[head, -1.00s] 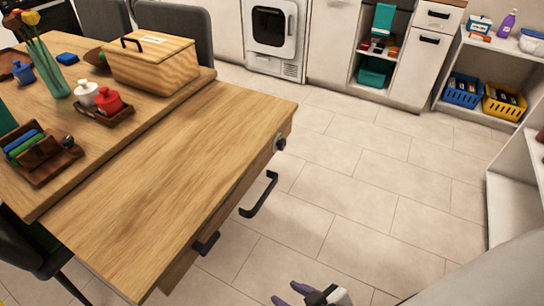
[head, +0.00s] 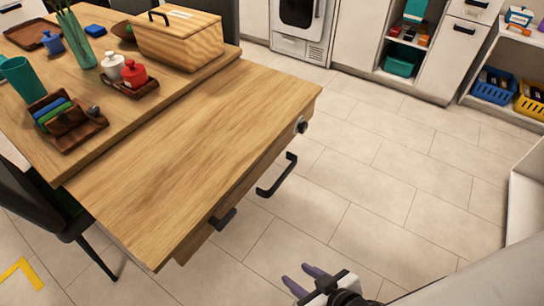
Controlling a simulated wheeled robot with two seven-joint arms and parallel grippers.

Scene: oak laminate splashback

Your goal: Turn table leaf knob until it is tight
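The wooden table leaf (head: 200,150) extends from the dining table (head: 100,140) toward the lower right. A round dark knob with a pale rim (head: 301,125) sits on the leaf's end edge near its far corner. A black bar handle (head: 277,176) sticks out below that edge, and a black lever-like piece (head: 223,219) shows nearer the front corner. My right gripper (head: 297,274), with purple fingers, is at the bottom of the view over the floor. It is empty, its fingers apart, well short of the knob and touching nothing. My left gripper is not in view.
A wooden box (head: 180,40), a tray with red and white pots (head: 130,88) and a napkin holder (head: 65,125) stand on the main tabletop. A dark chair (head: 45,205) stands at left. The tiled floor (head: 400,200) right of the leaf is clear. White shelving (head: 525,190) bounds the right.

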